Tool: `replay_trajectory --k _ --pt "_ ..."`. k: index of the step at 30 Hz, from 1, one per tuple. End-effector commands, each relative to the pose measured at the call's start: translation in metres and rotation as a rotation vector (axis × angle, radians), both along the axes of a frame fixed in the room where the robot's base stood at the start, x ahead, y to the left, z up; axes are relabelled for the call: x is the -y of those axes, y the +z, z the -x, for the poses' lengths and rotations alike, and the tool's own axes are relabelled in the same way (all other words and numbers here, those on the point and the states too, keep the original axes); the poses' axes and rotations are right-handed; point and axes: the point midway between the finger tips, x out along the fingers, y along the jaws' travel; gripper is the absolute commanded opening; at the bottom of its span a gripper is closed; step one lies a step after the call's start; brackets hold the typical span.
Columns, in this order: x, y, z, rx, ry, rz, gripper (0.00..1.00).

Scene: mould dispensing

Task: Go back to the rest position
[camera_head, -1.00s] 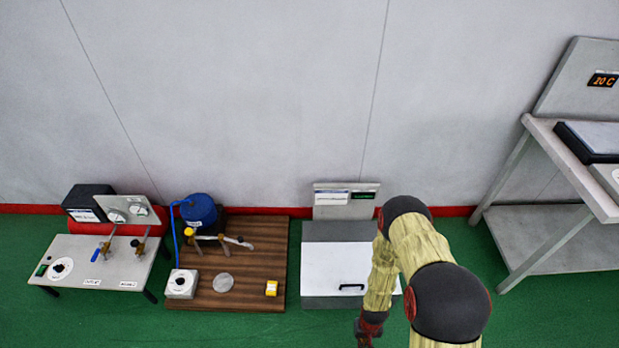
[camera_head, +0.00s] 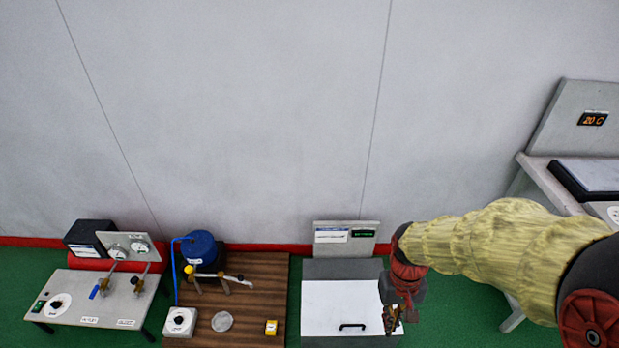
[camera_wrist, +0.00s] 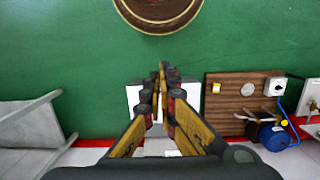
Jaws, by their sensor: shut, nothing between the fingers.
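My gripper (camera_head: 391,318) hangs at the end of my arm, which reaches in from the right edge of the head view. It appears in front of the right part of the white-lidded box (camera_head: 335,303) in that view. In the wrist view my gripper (camera_wrist: 163,70) has its two yellow and black fingers meeting at the tips, with nothing between them. The box is partly hidden behind the fingers there. I cannot tell the exact gap between gripper and box.
Left of the box are a wooden board (camera_head: 258,290) with a blue canister (camera_head: 198,246), and a grey valve table (camera_head: 70,288). A metal table (camera_head: 538,168) with a display panel (camera_head: 575,135) stands right. Green floor (camera_wrist: 70,60) is open in the wrist view.

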Motion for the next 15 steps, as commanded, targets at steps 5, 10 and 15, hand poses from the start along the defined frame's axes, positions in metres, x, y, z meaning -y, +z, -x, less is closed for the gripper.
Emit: replay_trajectory --k 5,10,15 --pt "-0.001 0.076 0.021 0.115 0.002 0.001 0.0" --pt "-0.003 0.136 0.038 0.263 0.005 0.001 0.0" --pt "-0.003 0.194 0.046 0.446 0.008 0.002 0.0"
